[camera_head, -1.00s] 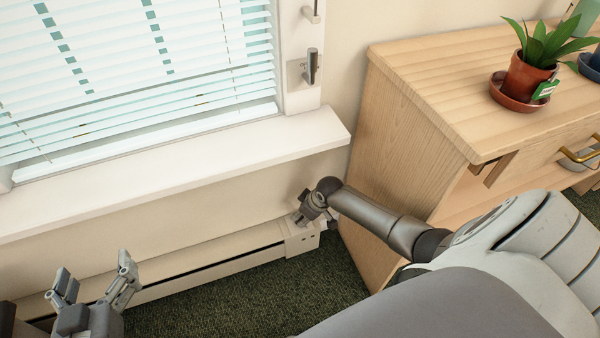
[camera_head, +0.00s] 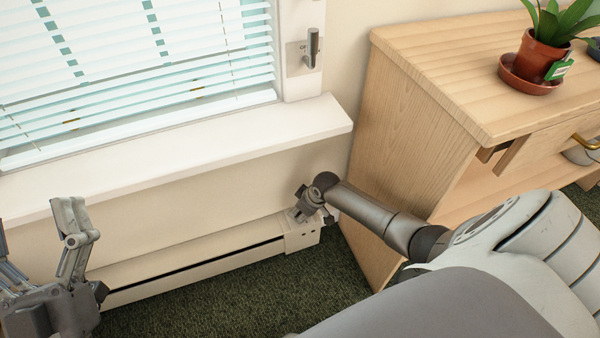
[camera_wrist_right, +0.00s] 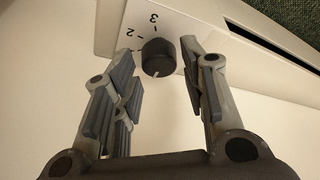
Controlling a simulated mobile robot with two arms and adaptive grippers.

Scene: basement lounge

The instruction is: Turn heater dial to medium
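The black round heater dial (camera_wrist_right: 158,58) shows in the right wrist view on a white panel, with the marks 2 and 3 beside it. Its white pointer line is on the side toward my gripper, away from those numbers. My right gripper (camera_wrist_right: 160,66) is open, with one finger on each side of the dial and a visible gap to it. In the head view my right gripper (camera_head: 306,208) is at the right end of the baseboard heater (camera_head: 205,270) and hides the dial. My left gripper (camera_head: 38,240) is open and empty at the left edge.
A window sill (camera_head: 200,143) juts out above the heater. A wooden cabinet (camera_head: 405,130) stands close to the right of my right gripper, with a potted plant (camera_head: 540,55) on top. Green carpet (camera_head: 245,295) lies below.

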